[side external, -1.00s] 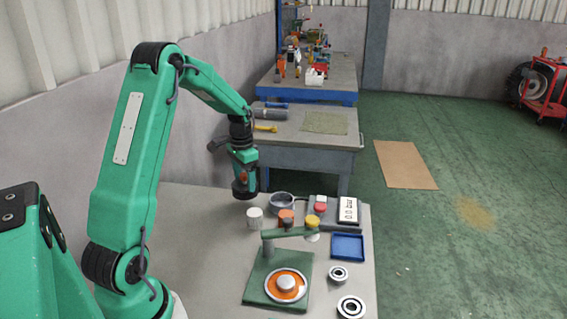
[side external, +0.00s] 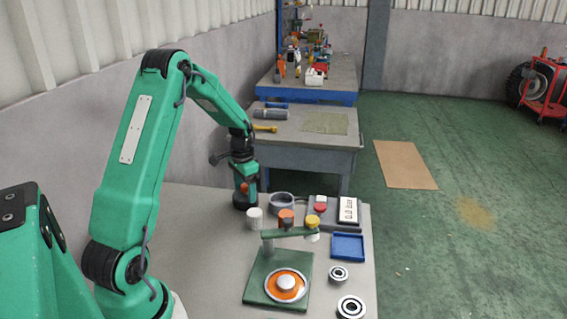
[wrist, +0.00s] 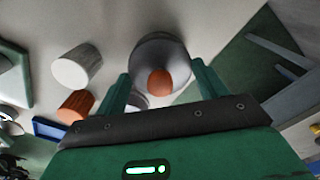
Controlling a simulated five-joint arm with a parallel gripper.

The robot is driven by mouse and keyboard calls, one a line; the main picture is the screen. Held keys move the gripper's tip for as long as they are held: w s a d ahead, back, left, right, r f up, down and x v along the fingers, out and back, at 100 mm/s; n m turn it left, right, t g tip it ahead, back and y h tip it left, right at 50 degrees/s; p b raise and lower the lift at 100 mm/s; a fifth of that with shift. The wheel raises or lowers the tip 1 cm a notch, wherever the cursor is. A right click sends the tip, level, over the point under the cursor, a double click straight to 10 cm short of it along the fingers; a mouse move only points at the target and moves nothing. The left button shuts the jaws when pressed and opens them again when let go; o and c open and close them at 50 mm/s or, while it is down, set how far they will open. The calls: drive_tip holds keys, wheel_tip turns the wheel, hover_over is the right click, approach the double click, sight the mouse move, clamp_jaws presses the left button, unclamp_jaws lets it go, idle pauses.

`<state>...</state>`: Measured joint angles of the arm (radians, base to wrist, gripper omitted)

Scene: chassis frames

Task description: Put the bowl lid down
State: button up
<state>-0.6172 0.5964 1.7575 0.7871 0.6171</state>
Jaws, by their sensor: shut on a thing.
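My gripper (side external: 245,187) is shut on the bowl lid (wrist: 160,50), a grey round lid with an orange knob, in the wrist view. The lid lies between the two green fingers (wrist: 160,80). In the side view the dark lid (side external: 244,204) is under my gripper, low at the back left of the bench. I cannot tell whether it touches the bench top. A grey open bowl (side external: 281,207) stands just right of it, apart from the lid in the side view.
A white cylinder (side external: 254,217) stands close in front of the lid. An orange-topped piece (side external: 286,216), a green stand (side external: 262,281), a blue tray (side external: 348,246) and metal rings (side external: 351,307) are further right and forward. The bench left of the green stand (side external: 205,260) is clear.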

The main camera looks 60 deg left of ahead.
sight(245, 185)
drive_tip(key=shift+f, duration=0.15)
drive_tip(key=o, duration=1)
wheel_tip(245, 185, up, 12)
drive_tip(key=shift+r, duration=0.2)
idle(0.4)
